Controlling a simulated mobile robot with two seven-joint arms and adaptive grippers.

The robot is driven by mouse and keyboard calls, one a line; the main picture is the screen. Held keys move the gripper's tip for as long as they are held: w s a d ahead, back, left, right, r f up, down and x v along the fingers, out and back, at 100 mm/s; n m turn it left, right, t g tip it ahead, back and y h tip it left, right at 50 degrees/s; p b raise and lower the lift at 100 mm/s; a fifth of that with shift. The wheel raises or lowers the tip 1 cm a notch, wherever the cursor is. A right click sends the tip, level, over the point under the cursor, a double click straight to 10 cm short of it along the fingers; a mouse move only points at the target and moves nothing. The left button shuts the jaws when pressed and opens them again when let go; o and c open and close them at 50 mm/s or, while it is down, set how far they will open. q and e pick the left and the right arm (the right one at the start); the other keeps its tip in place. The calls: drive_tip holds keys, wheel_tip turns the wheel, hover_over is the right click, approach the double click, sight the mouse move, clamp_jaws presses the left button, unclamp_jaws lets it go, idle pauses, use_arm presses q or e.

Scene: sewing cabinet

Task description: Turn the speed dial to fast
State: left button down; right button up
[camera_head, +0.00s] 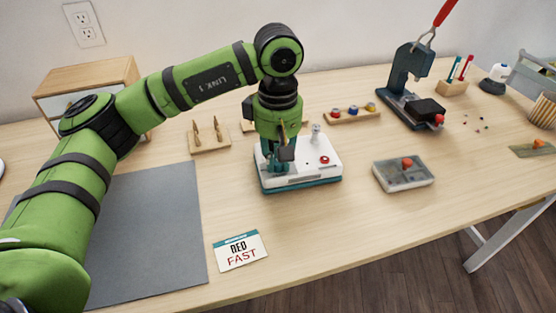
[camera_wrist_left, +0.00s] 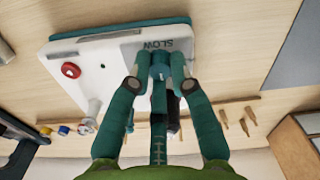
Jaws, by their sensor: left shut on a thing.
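A white control box (camera_head: 318,163) with a teal base sits mid-table. My left gripper (camera_head: 275,163) points down at its left part. In the left wrist view, the fingers (camera_wrist_left: 160,72) are shut on a teal speed dial (camera_wrist_left: 160,66), one on each side; they hide much of it. The box also carries a red button (camera_head: 324,160) and a small pale metal post (camera_head: 316,133). A card (camera_head: 240,250) on the table reads RED and FAST. My right gripper is not in view.
A grey mat (camera_head: 150,230) lies at left, with a wooden drawer box (camera_head: 90,80) behind. A peg stand (camera_head: 208,136), a spool rack (camera_head: 352,114), a dark press-like machine (camera_head: 412,90) and a clear-lidded box (camera_head: 404,174) stand around. The front right tabletop is clear.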

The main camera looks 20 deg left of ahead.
use_arm(q)
drive_tip(key=shift+m, duration=0.8)
drive_tip(key=c, duration=1.1)
unclamp_jaws()
drive_tip(key=shift+r, duration=0.15)
wheel_tip(320, 180, up, 12)
drive_tip(key=shift+f, duration=0.1)
